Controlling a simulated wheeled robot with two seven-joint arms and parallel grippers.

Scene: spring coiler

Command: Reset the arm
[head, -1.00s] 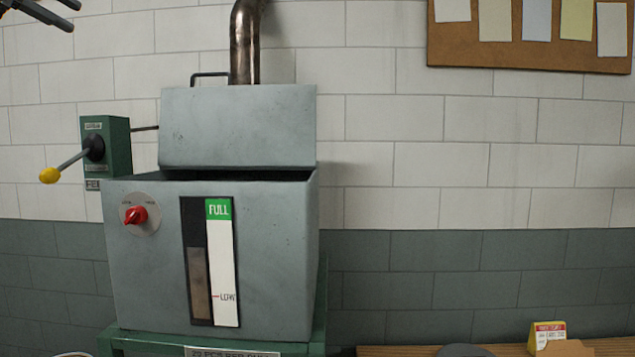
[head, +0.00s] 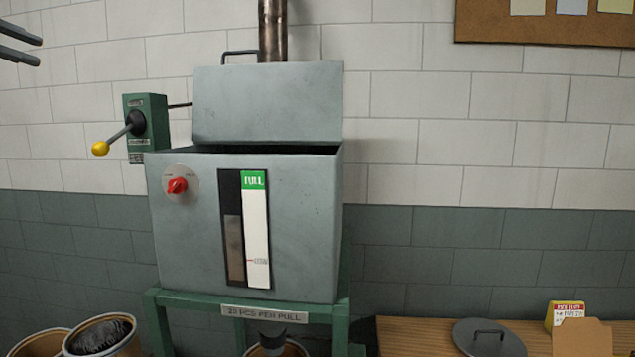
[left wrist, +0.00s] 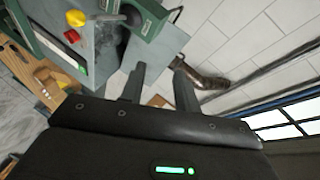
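My left gripper (head: 40,51) shows at the upper left edge of the head view, up in the air to the left of the machine, with two dark fingers apart. In the left wrist view the gripper (left wrist: 159,70) is open, with nothing between its fingers. The grey hopper machine (head: 225,235) stands with its lid (head: 268,103) raised. A lever with a yellow knob (head: 101,148) sticks out from a green box (head: 150,112) left of it. My left gripper is apart from all of these. My right gripper is in neither view.
The hopper has a red dial (head: 177,185) and a level gauge (head: 245,225). Several open bins (head: 100,338) stand low at the left. A wooden bench (head: 400,335) at the right holds a round dark lid (head: 490,338) and a small sign (head: 567,312). A metal pipe (head: 272,30) rises behind.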

